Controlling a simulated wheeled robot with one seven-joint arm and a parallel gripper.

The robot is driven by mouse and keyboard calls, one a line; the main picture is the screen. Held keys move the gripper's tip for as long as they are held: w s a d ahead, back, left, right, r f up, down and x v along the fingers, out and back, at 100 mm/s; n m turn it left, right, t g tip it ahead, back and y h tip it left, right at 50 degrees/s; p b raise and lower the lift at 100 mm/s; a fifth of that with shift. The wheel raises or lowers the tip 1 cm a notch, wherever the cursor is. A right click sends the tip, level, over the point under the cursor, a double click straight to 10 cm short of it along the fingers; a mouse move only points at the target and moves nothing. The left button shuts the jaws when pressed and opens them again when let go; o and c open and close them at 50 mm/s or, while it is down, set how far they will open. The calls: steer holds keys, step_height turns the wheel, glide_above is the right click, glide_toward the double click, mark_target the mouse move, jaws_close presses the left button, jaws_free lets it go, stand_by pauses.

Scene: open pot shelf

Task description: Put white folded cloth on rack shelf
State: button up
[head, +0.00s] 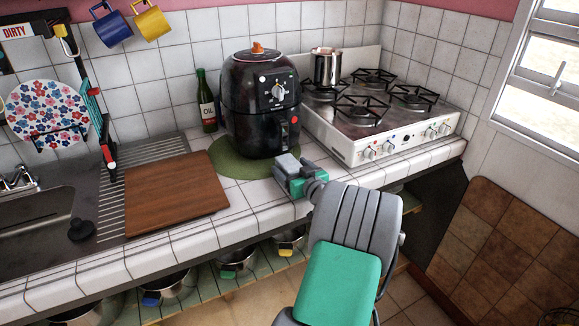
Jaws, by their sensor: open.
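My gripper (289,167) is over the counter's front part, just in front of the black air fryer. It is open; its fingers are small and partly hidden by its own body, and I see nothing held in it. I cannot make out a white folded cloth in this view. A slatted shelf (205,285) runs below the counter and carries several metal pots with coloured tags. My arm hides the right part of this shelf.
The air fryer (261,105) stands on a round green mat (228,163). A wooden board (176,194) lies left of it, beside the sink (35,225). An oil bottle (206,100) stands behind. The gas stove (380,115), with a metal pot (326,68), is at right.

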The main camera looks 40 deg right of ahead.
steer(key=c, duration=1.6)
steer(key=shift+o, duration=0.2)
steer(key=shift+r, duration=0.1)
